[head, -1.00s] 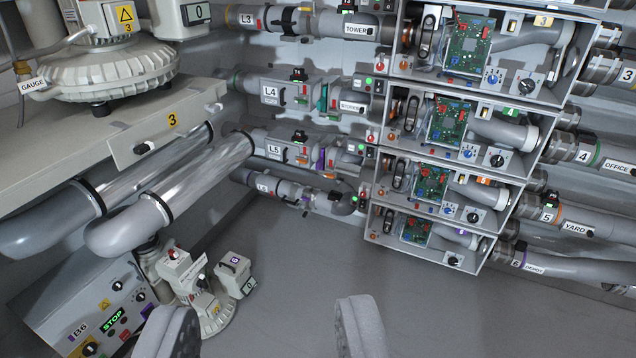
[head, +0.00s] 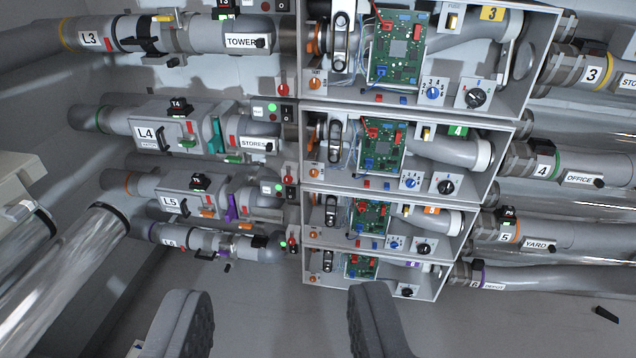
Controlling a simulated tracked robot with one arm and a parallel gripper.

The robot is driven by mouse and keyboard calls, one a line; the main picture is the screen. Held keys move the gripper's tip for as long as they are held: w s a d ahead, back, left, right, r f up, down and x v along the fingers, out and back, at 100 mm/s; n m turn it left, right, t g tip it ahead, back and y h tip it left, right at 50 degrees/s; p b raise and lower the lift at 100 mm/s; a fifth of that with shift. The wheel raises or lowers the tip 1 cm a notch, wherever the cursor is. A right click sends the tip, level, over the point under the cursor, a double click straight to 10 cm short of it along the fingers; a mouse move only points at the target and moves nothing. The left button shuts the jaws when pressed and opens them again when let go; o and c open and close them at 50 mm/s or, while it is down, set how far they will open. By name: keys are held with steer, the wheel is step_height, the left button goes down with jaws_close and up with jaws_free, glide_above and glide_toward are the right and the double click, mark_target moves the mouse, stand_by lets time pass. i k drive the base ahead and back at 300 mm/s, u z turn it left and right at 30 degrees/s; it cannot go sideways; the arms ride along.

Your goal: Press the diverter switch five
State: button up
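Row five holds the open-fronted box (head: 466,232) with an orange 5 label, third from the top, with a green circuit board (head: 369,217) and a black knob (head: 424,249) inside. At its left edge sits a small black switch (head: 291,192) beside a lit green lamp (head: 279,188). The L5 pipe unit (head: 174,203) lies further left. No lettering readable here says which part is the diverter switch. My gripper (head: 278,293) is open and empty, its two dark padded fingers wide apart at the bottom of the view, below and in front of the boxes.
Similar boxes with labels 3 (head: 491,14) and 4 (head: 458,131) are stacked above, and a smaller one (head: 420,283) below. Pipes run left and right of the stack. Large shiny pipes (head: 75,265) stand at the left. The grey floor (head: 270,330) below is mostly clear.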

mark_target(292, 195)
steer(key=z, duration=0.1)
steer(key=i, duration=1.9)
steer(key=u, duration=0.25)
